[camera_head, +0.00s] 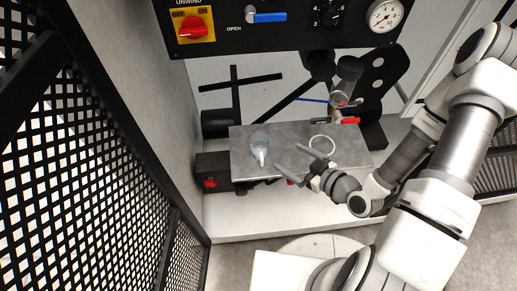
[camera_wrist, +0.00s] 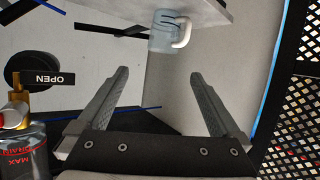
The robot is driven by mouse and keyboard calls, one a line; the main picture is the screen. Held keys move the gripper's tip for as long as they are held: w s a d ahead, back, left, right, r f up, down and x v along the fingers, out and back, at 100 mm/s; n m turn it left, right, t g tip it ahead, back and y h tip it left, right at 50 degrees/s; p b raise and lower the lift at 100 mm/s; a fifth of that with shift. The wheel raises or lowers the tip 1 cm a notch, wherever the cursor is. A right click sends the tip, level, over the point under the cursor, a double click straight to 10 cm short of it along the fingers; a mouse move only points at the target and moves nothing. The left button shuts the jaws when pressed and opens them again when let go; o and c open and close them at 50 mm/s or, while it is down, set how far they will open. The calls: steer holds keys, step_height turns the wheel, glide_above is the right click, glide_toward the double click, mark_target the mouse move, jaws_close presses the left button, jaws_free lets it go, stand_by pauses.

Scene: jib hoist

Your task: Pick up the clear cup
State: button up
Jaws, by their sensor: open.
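The clear cup (camera_head: 258,140) is a bluish see-through cup with a pale handle, standing on the left half of the grey metal shelf (camera_head: 240,166). In the head view its handle points toward the front. My gripper (camera_head: 289,158) is open and empty, to the right of the cup and apart from it, with its fingers pointing toward the left. In the wrist view the cup (camera_wrist: 163,36) shows beyond the open fingertips (camera_wrist: 160,75), near the top edge, with its handle on the right side. Nothing is between the fingers.
A white ring (camera_head: 322,143) lies on the shelf right of the cup. A control panel (camera_head: 285,22) with a red knob and a gauge hangs above. A black mesh wall (camera_head: 80,180) stands at left. A clear bowl marked MAX (camera_wrist: 25,150) shows at lower left in the wrist view.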

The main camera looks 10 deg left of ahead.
steer(key=f+b+x, duration=0.1)
steer(key=b+x, duration=0.2)
steer(key=b, duration=0.8)
glide_toward(254, 138)
steer(key=shift+w+a+f, duration=0.35)
steer(key=shift+w+f, duration=0.05)
steer(key=shift+w, duration=0.15)
steer(key=shift+b+x, duration=0.3)
steer(key=shift+x, duration=1.15)
steer(key=b+x, duration=0.1)
steer(key=x, duration=0.4)
steer(key=shift+s+a, duration=0.1)
steer(key=shift+a, duration=0.15)
steer(key=c, duration=1.2)
